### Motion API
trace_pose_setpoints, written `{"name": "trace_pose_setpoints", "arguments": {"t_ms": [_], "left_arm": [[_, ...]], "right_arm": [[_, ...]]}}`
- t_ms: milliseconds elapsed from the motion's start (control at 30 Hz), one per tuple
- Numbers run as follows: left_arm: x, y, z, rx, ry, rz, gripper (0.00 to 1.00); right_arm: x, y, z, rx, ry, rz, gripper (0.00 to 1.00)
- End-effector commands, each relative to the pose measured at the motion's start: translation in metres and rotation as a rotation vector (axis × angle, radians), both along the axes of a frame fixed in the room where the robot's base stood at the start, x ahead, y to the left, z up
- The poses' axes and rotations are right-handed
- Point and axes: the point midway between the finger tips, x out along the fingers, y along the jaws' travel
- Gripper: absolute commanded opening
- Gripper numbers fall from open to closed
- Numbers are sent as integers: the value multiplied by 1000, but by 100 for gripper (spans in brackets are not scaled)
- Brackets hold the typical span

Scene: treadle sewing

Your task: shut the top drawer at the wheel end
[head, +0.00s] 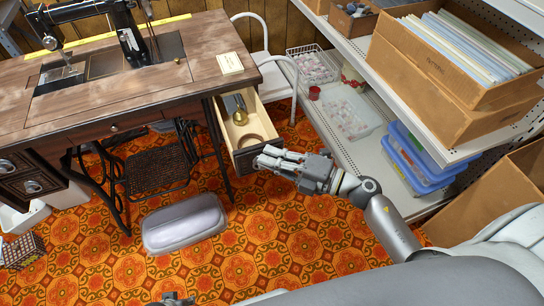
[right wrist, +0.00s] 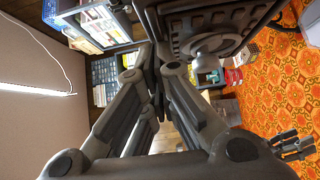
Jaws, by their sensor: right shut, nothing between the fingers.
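The top drawer (head: 236,129) at the right end of the sewing table stands pulled out, its pale inside showing. A brass piece and a ring-shaped item lie in it. My right gripper (head: 262,157) is shut and empty, its fingertips at the right part of the dark drawer front; I cannot tell whether they touch. In the right wrist view the shut fingers (right wrist: 155,75) are close to a dark carved front (right wrist: 215,30) with a round pull. Only a tip of my left gripper (head: 176,299) shows at the bottom edge of the head view.
The sewing table (head: 120,85) carries the machine (head: 95,20) and a small card (head: 229,63). A white chair (head: 275,65) stands behind the drawer. Shelving with boxes (head: 450,75) closes off the right.

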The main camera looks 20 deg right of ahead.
Motion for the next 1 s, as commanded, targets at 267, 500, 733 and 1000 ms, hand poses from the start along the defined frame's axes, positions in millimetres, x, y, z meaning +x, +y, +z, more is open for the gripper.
{"name": "trace_pose_setpoints", "arguments": {"t_ms": [267, 500, 733, 1000], "left_arm": [[-6, 1, -7, 1, 7, 0, 43], [-13, 2, -17, 4, 25, -1, 43], [10, -2, 20, -4, -19, 2, 43], [18, -2, 57, -4, -35, 5, 43]], "right_arm": [[35, 1, 2, -2, -4, 0, 0], [95, 2, 1, -3, -4, -2, 0], [144, 4, -1, -2, -4, -1, 0], [181, 6, -1, -1, -1, -1, 0]]}}
